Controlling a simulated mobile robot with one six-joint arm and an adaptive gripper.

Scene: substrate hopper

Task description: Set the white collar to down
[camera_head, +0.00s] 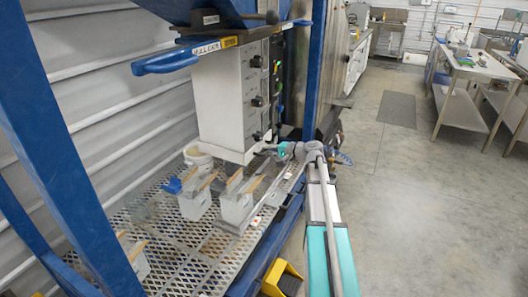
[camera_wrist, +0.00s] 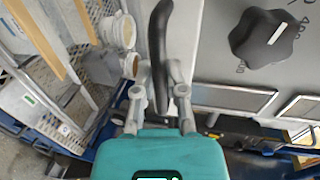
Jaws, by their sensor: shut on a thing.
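The white collar (camera_head: 222,108) is a tall box-like sleeve hanging under the blue hopper, its lower edge above the mesh platform. Its side carries a column of black knobs. My gripper (camera_head: 268,146) is at the collar's lower right corner in the head view. In the wrist view my gripper (camera_wrist: 159,92) is shut on a curved black handle (camera_wrist: 160,45), with one finger on each side. A light grey panel with a large black knob (camera_wrist: 265,40) is right of the handle. The handle's attachment to the collar is hidden.
A mesh platform (camera_head: 190,245) below holds metal blocks with wooden strips (camera_head: 238,205) and a white bucket (camera_head: 198,158). Blue posts (camera_head: 65,130) frame the machine. A yellow bin (camera_head: 283,279) stands in front.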

